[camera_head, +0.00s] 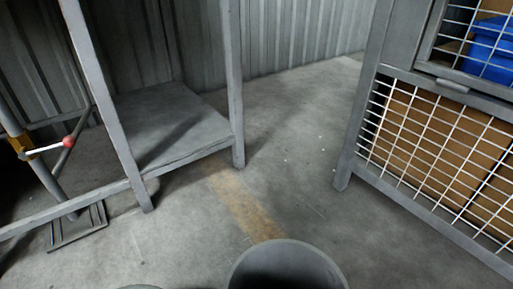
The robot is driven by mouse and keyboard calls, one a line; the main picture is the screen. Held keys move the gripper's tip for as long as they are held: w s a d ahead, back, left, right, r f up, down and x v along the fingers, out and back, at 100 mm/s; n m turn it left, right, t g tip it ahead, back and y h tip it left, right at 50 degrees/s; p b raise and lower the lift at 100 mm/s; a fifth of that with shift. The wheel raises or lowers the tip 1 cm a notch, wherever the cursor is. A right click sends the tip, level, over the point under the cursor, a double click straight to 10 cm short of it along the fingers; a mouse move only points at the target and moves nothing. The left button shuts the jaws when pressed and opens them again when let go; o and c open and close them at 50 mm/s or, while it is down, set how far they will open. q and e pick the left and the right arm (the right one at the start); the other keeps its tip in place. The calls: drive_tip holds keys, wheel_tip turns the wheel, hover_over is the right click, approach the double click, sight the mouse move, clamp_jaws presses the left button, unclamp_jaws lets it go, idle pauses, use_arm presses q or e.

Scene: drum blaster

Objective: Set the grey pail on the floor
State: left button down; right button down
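The grey pail (288,258) is at the bottom edge of the head view, a little right of the middle. Its round rim and part of its dark inside show; its lower part is cut off by the frame. I cannot tell whether the pail stands on something or is held. Neither of my grippers is in view.
Grey concrete floor (285,190) with a worn yellow stripe (245,208) lies beyond the pail. A metal shelf frame (185,135) stands at left, near a post with a red-knobbed lever (68,142). A wire-mesh cage (435,145) with cardboard boxes and a blue bin (492,50) stands at right.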

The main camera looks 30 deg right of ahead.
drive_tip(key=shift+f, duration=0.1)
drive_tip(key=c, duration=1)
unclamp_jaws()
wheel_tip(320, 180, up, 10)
drive_tip(key=p, duration=0.9)
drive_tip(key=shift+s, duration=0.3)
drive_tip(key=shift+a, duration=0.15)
